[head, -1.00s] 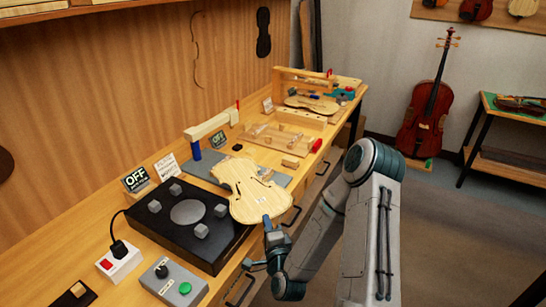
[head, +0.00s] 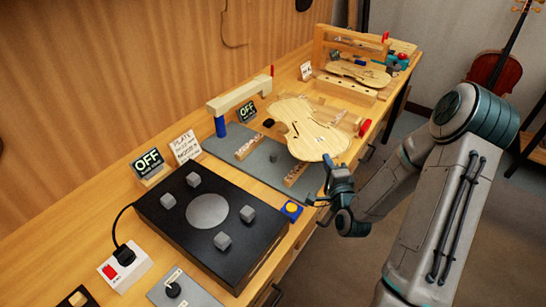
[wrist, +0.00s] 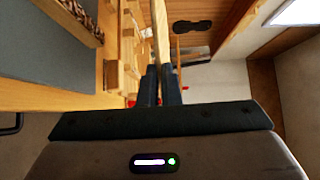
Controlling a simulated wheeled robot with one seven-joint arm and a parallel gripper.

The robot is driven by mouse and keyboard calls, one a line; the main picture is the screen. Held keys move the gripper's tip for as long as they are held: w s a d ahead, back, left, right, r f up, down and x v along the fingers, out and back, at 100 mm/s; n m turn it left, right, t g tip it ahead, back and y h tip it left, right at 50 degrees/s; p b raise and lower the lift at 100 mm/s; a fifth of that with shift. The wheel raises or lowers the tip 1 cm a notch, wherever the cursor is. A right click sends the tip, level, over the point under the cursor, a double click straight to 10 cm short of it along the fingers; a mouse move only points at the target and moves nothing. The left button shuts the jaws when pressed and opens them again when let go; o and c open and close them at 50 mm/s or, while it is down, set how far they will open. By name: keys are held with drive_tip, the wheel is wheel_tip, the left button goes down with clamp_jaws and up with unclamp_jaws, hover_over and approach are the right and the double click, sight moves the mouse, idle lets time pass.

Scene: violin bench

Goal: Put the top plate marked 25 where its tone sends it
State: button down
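A pale violin top plate with two f-holes (head: 308,130) is held above the bench, over the right part of the grey mat. Its number cannot be read. My gripper (head: 333,163) is shut on the plate's near end. In the wrist view my fingers (wrist: 160,85) pinch the plate, seen edge-on (wrist: 160,30). The black box with a round grey disc and several grey blocks (head: 257,250) stands to the left with nothing on it. A display by it reads OFF (head: 147,162). A second OFF display (head: 247,111) stands by the grey mat (head: 232,152).
A wooden bridge on a blue post (head: 240,92) stands at the mat's back. Wooden racks (head: 345,90) and another violin-shaped plate (head: 358,73) lie farther along. A blue-and-yellow piece (head: 291,210) sits at the black box's right. A red switch box (head: 124,268) is front left.

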drive_tip(key=d+r+n+g+y+b, duration=0.1)
drive_tip(key=d+r+n+y+b, duration=0.15)
drive_tip(key=d+y+b, duration=0.2)
drive_tip(key=n+g+y+b, duration=0.3)
drive_tip(key=n+y+b, duration=0.1)
drive_tip(key=b, duration=0.1)
hover_over(316, 188)
wheel_tip(316, 188, down, 8)
drive_tip(key=shift+s+a+f, duration=0.1)
drive_tip(key=shift+f, duration=1.85)
drive_tip(key=shift+f, duration=0.2)
drive_tip(key=c, duration=1.6)
unclamp_jaws()
drive_tip(key=shift+c, duration=0.2)
drive_tip(key=shift+r, duration=0.1)
